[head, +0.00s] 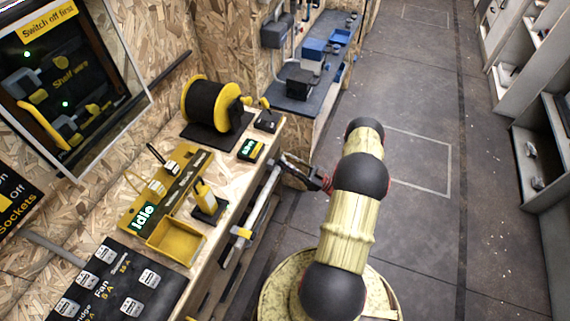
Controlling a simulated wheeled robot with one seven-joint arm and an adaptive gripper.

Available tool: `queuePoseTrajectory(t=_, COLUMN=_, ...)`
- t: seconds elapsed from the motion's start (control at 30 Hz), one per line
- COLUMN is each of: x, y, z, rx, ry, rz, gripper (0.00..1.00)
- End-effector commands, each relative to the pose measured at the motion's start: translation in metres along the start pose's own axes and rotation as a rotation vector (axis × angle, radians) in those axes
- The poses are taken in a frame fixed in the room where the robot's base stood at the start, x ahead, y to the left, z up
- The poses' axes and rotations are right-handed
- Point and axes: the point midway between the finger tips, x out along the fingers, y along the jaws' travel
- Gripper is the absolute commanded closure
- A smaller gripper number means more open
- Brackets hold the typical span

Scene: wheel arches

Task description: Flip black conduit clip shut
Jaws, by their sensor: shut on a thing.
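A pale grey conduit (262,203) runs along the front side of the bench, below its top. My gripper (287,160) reaches in from the right to the far end of this conduit. Its fingers are dark and closed on a small dark part there, which looks like the black conduit clip. The clip and fingertips blend together, so I cannot tell the clip's outline or how far its flap is turned. A yellow clip (241,232) sits around the conduit nearer to me.
The bench top (231,168) carries a black-and-yellow reel (209,105), a yellow tray (176,241) and a panel reading "Idle" (143,217). A blue-grey bench (317,88) stands beyond. Open floor (420,110) lies to the right, with shelving (540,130) at the far right.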

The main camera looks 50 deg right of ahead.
Motion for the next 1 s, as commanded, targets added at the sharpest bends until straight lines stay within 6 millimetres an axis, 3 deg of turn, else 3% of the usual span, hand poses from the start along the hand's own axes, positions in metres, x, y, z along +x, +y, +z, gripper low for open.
queuePoseTrajectory(t=0.63, x=-0.0031, y=-0.0006, z=0.0018, rx=0.001, ry=0.046, rz=0.001, gripper=1.00)
queuePoseTrajectory(t=0.67, x=-0.0030, y=-0.0005, z=0.0018, rx=0.001, ry=0.046, rz=0.001, gripper=0.76)
queuePoseTrajectory(t=1.0, x=-0.0027, y=-0.0003, z=0.0017, rx=0.001, ry=0.045, rz=0.000, gripper=0.59)
